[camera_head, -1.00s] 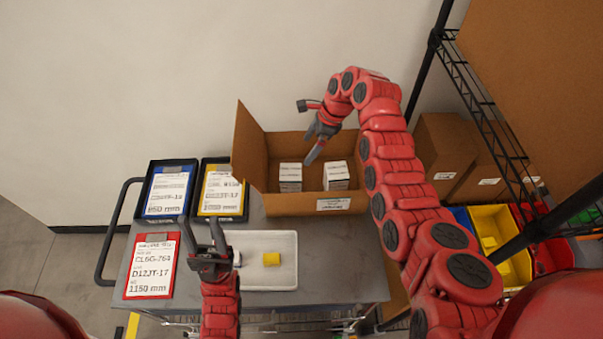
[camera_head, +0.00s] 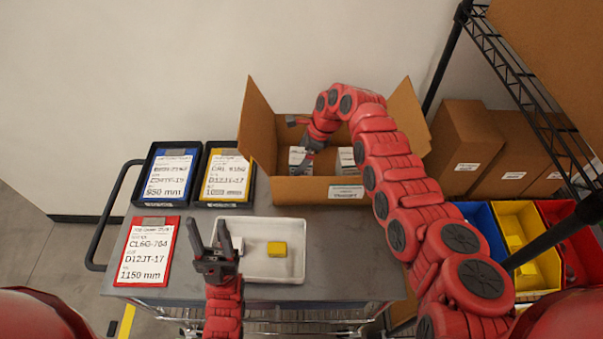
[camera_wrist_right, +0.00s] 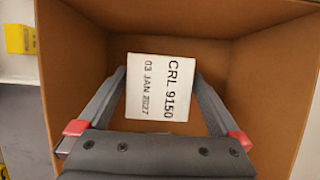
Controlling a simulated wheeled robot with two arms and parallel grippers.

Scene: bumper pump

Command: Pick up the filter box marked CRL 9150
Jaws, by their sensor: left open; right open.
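The white filter box marked CRL 9150 (camera_wrist_right: 160,87) stands in the open cardboard box (camera_head: 290,190), and its label reads clearly in the right wrist view. In the head view it is the left white box (camera_head: 297,158), partly hidden by my right gripper (camera_head: 308,163). In the right wrist view my right gripper (camera_wrist_right: 157,112) is open, with one finger on each side of the filter box. I cannot tell whether the fingers touch it. My left gripper (camera_head: 211,232) is open and empty above the cart, at the left end of the white tray.
A second white box (camera_head: 346,160) stands to the right in the carton. The white tray (camera_head: 292,272) holds a yellow block (camera_head: 277,248) and a white item. Red (camera_head: 146,252), blue (camera_head: 168,178) and yellow (camera_head: 228,178) label boards lie at left. A wire shelf rack (camera_head: 520,75) stands right.

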